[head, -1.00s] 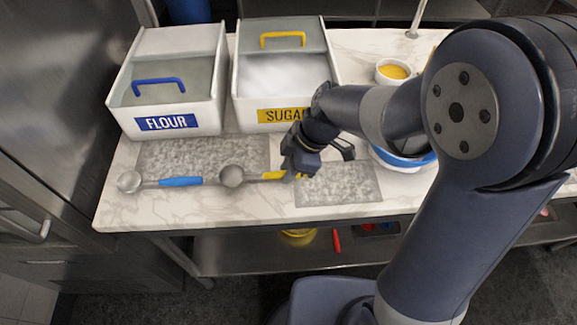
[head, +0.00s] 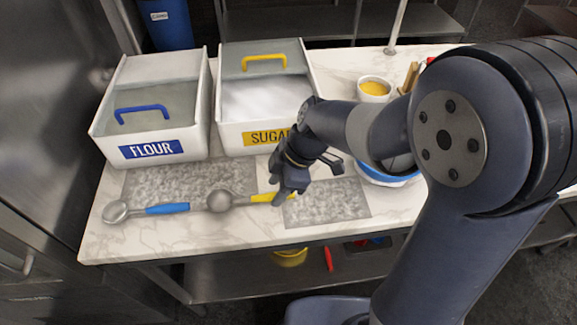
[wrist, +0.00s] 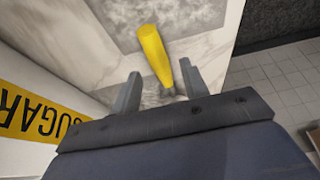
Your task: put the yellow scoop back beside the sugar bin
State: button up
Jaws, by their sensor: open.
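The yellow-handled scoop (head: 219,202) lies on the counter in front of the sugar bin (head: 262,138). Its metal bowl points left, and its yellow handle runs right to my gripper (head: 289,190). In the wrist view the yellow handle (wrist: 153,52) reaches down between the two spread fingers of my gripper (wrist: 159,88). The jaws are open around its near end, and I cannot tell if they touch it. The sugar bin is white with a yellow label and lid handle; its label also shows at lower left in the wrist view (wrist: 35,118).
The flour bin (head: 152,150) stands left of the sugar bin. A blue-handled scoop (head: 166,209) lies left of the yellow one. Grey speckled mats (head: 327,203) lie near the counter's front edge. A blue-white bowl (head: 385,180) and a cup of yellow food (head: 374,90) stand right.

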jog(key=s+v, duration=0.1)
jog(key=v, duration=0.9)
jog(key=shift+w+d+r, duration=0.25)
jog(key=shift+w+r, duration=0.05)
jog(key=shift+w, duration=0.15)
dwell(0.6)
